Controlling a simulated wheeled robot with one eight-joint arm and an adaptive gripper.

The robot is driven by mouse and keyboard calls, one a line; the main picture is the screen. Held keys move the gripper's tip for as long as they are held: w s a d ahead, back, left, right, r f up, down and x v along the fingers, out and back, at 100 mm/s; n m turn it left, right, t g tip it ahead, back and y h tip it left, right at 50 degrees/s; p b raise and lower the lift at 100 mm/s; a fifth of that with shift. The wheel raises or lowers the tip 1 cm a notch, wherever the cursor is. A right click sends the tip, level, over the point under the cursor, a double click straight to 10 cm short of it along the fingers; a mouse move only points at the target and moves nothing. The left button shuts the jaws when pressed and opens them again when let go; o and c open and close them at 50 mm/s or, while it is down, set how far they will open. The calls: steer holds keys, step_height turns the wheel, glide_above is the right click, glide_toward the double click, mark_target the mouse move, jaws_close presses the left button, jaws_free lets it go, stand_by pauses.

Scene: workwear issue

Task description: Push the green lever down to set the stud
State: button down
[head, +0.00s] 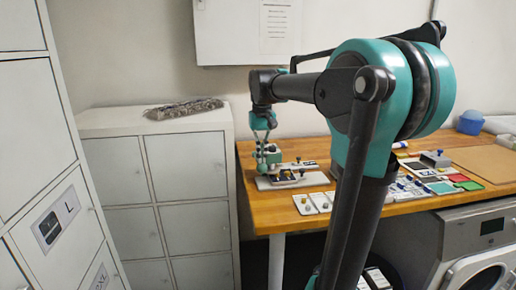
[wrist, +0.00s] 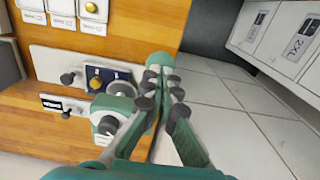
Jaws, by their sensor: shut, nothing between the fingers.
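A pale base plate (head: 296,181) lies near the left end of the wooden table, carrying a dark block and small fittings. In the wrist view, a green body with a grey round end (wrist: 108,112) stands at the plate's side, just left of my fingers. I cannot tell for sure which part of it is the lever. A dark blue block (wrist: 108,77) with a brass-coloured stud lies beyond it. My gripper (wrist: 161,68) is shut and empty, with its green fingers close beside the green body. I cannot tell whether they touch. In the head view, my gripper (head: 265,150) is over the plate's left end.
White button cards (head: 314,203) lie at the table's front edge. Coloured pads (head: 458,181) and other fittings lie farther right. Grey lockers (head: 160,185) stand left of the table.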

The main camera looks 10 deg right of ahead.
step_height(320, 180, up, 13)
stand_by(1.8)
